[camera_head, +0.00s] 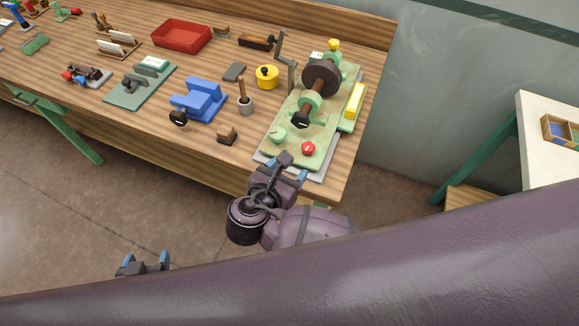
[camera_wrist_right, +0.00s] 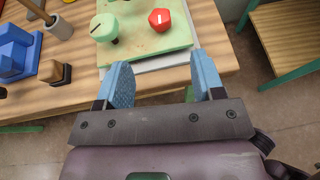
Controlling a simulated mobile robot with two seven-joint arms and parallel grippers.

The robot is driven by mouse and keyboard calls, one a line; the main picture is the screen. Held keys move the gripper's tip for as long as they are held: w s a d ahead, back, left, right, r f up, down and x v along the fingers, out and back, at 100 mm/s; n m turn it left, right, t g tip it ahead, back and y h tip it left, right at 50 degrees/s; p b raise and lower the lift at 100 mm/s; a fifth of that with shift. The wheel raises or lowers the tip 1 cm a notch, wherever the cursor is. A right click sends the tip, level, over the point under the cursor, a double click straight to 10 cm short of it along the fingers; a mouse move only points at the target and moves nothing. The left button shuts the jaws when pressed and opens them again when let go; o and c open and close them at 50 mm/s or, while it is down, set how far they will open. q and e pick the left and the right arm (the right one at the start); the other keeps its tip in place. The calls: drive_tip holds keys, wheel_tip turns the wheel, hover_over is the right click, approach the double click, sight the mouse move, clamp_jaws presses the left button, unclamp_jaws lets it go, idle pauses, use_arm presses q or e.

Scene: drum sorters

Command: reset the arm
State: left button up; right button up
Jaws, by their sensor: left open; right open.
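My right gripper (camera_head: 285,167) is open and empty at the front edge of the workbench, by the near end of the green machine (camera_head: 300,145). In the right wrist view its two blue fingers (camera_wrist_right: 160,85) are spread apart over the bench edge, with nothing between them. The machine's red knob (camera_wrist_right: 160,19) and green knob (camera_wrist_right: 104,27) show just beyond the fingers. My left gripper (camera_head: 143,264) shows only its blue-tipped fingers at the lower left, above the floor and away from the bench. They are apart, with nothing seen between them. A large purple arm link of mine covers the bottom of the head view.
The wooden bench (camera_head: 165,118) holds a blue vise-like block (camera_head: 200,98), a yellow pot (camera_head: 267,78), a grey cup with a handle (camera_head: 245,104) and a red tray (camera_head: 181,36). A white table (camera_head: 547,165) stands at the right. Open floor (camera_head: 60,200) lies at left.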

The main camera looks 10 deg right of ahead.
idle(0.4)
drive_tip(key=s+d+r+m+g+y, duration=0.1)
drive_tip(key=s+d+m+g+y, duration=0.25)
drive_tip(key=s+d+m, duration=0.8)
drive_tip(key=s+d+m+g+y, duration=0.4)
drive_tip(key=d+m, duration=0.5)
drive_tip(key=m, duration=0.8)
use_arm(q)
drive_tip(key=w+f+b, duration=0.1)
drive_tip(key=b, duration=0.1)
drive_tip(key=shift+d+f+b, duration=0.1)
drive_tip(key=shift+b, duration=0.25)
use_arm(e)
drive_tip(key=w+f+t, duration=0.3)
drive_tip(key=f+t, duration=0.1)
drive_tip(key=f, duration=0.2)
drive_tip(key=w+f+n+t, duration=0.1)
drive_tip(key=w+f+t, duration=0.1)
drive_tip(key=f+t, duration=0.2)
wheel_tip(320, 180, down, 3)
drive_tip(key=shift+w+r+y, duration=0.1)
drive_tip(key=shift+w+y, duration=0.3)
drive_tip(key=shift+y, duration=0.05)
